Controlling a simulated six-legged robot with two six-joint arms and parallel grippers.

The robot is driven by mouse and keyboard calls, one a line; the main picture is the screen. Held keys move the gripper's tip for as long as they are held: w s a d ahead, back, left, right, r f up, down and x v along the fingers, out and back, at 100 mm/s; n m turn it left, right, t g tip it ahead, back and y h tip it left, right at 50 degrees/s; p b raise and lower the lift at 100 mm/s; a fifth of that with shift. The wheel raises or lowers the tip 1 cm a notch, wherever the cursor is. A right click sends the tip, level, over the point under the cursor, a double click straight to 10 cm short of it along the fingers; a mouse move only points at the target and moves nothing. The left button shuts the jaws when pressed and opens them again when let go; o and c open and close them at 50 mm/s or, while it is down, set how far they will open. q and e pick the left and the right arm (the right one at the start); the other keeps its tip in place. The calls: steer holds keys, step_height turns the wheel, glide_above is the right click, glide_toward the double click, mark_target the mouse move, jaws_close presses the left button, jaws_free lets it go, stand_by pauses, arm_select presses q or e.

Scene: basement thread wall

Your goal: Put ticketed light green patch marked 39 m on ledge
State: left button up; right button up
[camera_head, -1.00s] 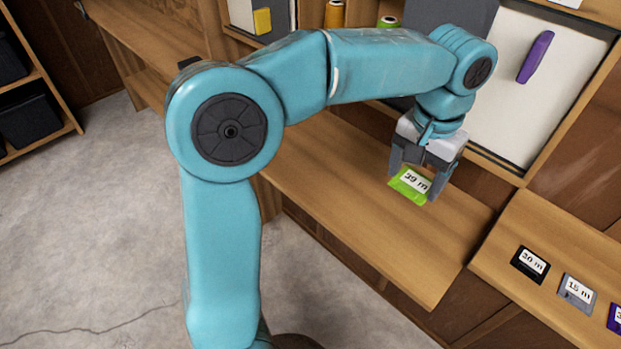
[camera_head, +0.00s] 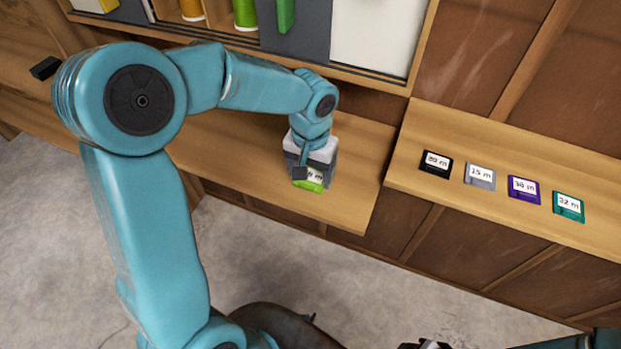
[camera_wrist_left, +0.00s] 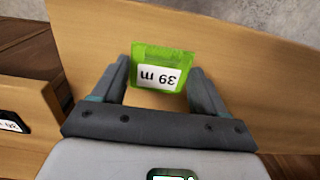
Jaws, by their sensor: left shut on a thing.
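The light green patch (camera_head: 312,187) has a white ticket marked 39 m, partly covered by a finger in the head view. In the left wrist view the patch (camera_wrist_left: 150,54) is in full sight between the fingertips, its ticket upside down. My left gripper (camera_head: 308,177) is shut on the patch, over the right part of the lower wooden bench (camera_head: 235,150). The wooden ledge (camera_head: 500,205) with other ticketed patches is to the right of the gripper. My right gripper (camera_head: 425,344) shows only as a dark bit at the bottom edge; its jaws cannot be made out.
On the ledge lie a black patch (camera_head: 436,163), a grey one (camera_head: 480,174), a purple one (camera_head: 524,190) and a teal one (camera_head: 569,207), in a row. Bare wood is left at both ends. A cabinet (camera_head: 385,83) with thread spools stands behind the arm.

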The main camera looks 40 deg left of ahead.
mark_target(310, 180)
arm_select(q)
steer(key=shift+f, duration=1.55)
steer(key=shift+f, duration=0.25)
steer(key=o, duration=1)
steer(key=shift+r, duration=0.1)
step_height(310, 180, up, 12)
steer(key=shift+r+p, duration=0.2)
steer(key=shift+p, duration=0.1)
